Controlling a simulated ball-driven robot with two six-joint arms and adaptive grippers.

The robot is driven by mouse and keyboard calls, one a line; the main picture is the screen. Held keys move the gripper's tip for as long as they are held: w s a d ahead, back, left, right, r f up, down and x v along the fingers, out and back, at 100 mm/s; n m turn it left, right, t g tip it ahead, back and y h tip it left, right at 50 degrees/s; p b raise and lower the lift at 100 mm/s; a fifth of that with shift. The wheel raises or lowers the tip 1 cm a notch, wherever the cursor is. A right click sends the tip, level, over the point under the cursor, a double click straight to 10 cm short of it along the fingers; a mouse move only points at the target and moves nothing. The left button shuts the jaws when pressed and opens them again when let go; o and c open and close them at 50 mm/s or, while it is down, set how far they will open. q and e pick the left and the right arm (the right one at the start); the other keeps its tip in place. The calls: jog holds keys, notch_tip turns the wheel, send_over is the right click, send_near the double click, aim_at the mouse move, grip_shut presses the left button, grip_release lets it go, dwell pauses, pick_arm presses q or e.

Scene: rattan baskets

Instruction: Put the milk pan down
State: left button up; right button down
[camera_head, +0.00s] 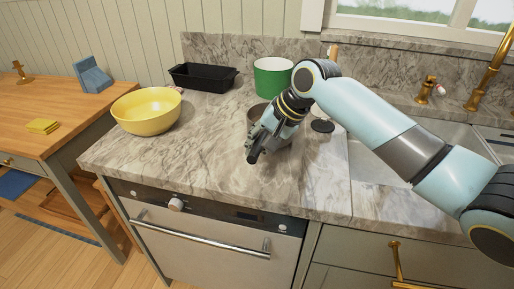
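My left gripper is not in view.
On the counter (195,165) stand a yellow bowl (146,110), a black loaf tin (203,77) and a green pot (272,78). A small black disc (322,126) lies near the sink (372,165). The front middle of the counter is clear. A wooden table (60,105) stands left.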

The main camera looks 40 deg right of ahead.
jog(key=shift+w+f, duration=0.1)
jog(key=shift+f, duration=0.45)
jog(key=c, duration=2)
grip_release()
jog(key=o, duration=0.5)
jog(key=v, duration=1.2)
jog(key=shift+a, duration=0.1)
